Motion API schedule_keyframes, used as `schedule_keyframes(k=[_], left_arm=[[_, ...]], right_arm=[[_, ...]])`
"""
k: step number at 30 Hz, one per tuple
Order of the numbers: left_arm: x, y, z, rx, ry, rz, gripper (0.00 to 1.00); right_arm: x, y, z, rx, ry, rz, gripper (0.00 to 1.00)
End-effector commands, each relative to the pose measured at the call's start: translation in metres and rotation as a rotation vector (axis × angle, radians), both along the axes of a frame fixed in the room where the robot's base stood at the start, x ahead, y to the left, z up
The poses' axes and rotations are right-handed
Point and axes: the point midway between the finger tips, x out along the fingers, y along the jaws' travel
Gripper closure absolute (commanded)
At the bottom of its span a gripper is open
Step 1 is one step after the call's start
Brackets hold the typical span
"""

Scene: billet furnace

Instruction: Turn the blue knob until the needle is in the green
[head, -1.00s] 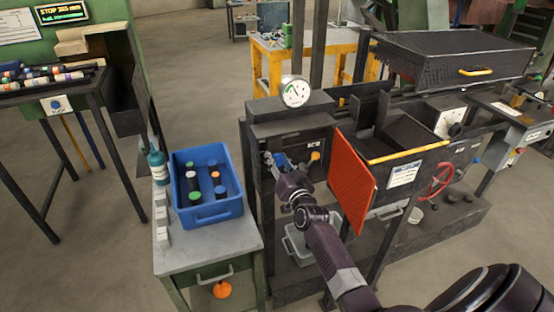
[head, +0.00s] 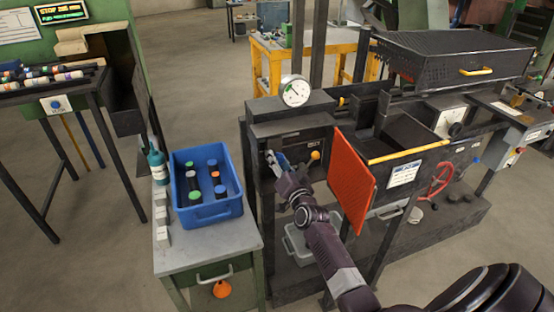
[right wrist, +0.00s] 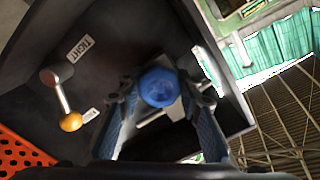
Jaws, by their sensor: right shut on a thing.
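The round white gauge (head: 295,91) stands on top of the dark furnace housing; it has a green patch and a thin dark needle. The needle seems to slant to the upper left; it is too small to tell whether it lies in the green. The blue knob (right wrist: 158,87) sits on the dark front panel, between the fingers of my right gripper (right wrist: 160,100). In the head view my right gripper (head: 277,160) is at the panel below the gauge, shut on the knob and largely hiding it. My left gripper is out of view.
A lever with a yellow ball (right wrist: 70,121) is left of the knob in the wrist view, by a "TIGHT" label. An orange perforated guard (head: 351,182) stands right of my gripper. A blue bin (head: 215,212) with several cylinders sits on the cabinet at left.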

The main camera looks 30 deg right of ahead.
Motion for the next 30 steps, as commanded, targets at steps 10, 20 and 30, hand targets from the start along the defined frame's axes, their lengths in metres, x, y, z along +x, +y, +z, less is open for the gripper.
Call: schedule_keyframes(k=[10,20,30], left_arm=[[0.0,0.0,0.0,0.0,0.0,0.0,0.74],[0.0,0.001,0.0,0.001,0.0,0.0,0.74],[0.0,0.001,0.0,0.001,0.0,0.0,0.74]], right_arm=[[0.0,0.0,0.0,-0.001,0.001,0.001,0.49],[-0.015,0.004,-0.001,-0.001,0.002,0.001,0.49],[-0.08,0.019,-0.002,-0.001,0.004,0.0,0.49]])
